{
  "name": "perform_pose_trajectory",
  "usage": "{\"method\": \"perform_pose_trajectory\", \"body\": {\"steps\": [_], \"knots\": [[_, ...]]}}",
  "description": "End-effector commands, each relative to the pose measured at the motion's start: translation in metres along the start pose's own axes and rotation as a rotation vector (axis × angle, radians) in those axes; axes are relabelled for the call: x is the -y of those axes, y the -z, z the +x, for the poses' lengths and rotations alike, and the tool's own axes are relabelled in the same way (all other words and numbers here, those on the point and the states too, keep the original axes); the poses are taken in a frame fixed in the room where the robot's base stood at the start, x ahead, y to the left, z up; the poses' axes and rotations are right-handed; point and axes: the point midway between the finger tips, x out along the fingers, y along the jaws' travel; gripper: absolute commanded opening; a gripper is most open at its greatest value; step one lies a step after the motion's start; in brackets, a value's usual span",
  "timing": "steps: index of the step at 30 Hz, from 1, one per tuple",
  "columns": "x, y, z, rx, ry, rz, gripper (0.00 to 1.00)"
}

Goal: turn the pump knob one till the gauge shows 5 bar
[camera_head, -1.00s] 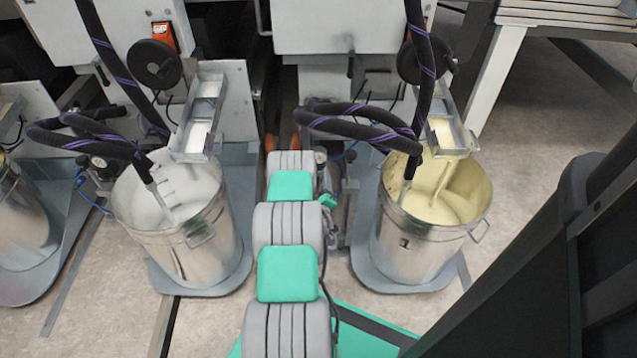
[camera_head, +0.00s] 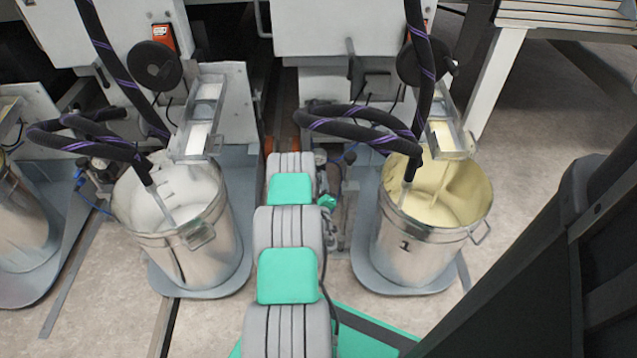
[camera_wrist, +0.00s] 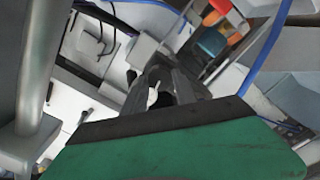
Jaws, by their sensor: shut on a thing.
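My gripper (camera_wrist: 165,90) shows in the wrist view with its dark fingers close together, shut on what appears to be the pump knob. The knob is mostly hidden between the fingers, and I cannot tell its angle. In the head view my own arm covers the gripper and the knob, between the two buckets. A small round gauge (camera_head: 320,157) shows just right of my arm in the head view. Its face is too small to read.
A bucket of white coating (camera_head: 195,255) stands left of my arm, and a bucket of yellowish coating (camera_head: 415,252) marked 1 stands right. Thick dark hoses (camera_head: 352,126) arch over and into the buckets. Blue tubing (camera_wrist: 262,50) runs close to the gripper.

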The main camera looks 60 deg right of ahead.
Motion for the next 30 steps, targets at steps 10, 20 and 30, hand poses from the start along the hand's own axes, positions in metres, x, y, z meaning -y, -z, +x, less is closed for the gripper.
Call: {"method": "perform_pose_trajectory", "body": {"steps": [10,20,30], "knots": [[-0.0012,-0.0009,0.0008,0.0,-0.003,0.125,0.0],[-0.0025,-0.0007,0.001,0.001,-0.004,0.18,0.0],[-0.0007,0.0007,0.0008,-0.002,-0.001,0.18,0.55]]}}
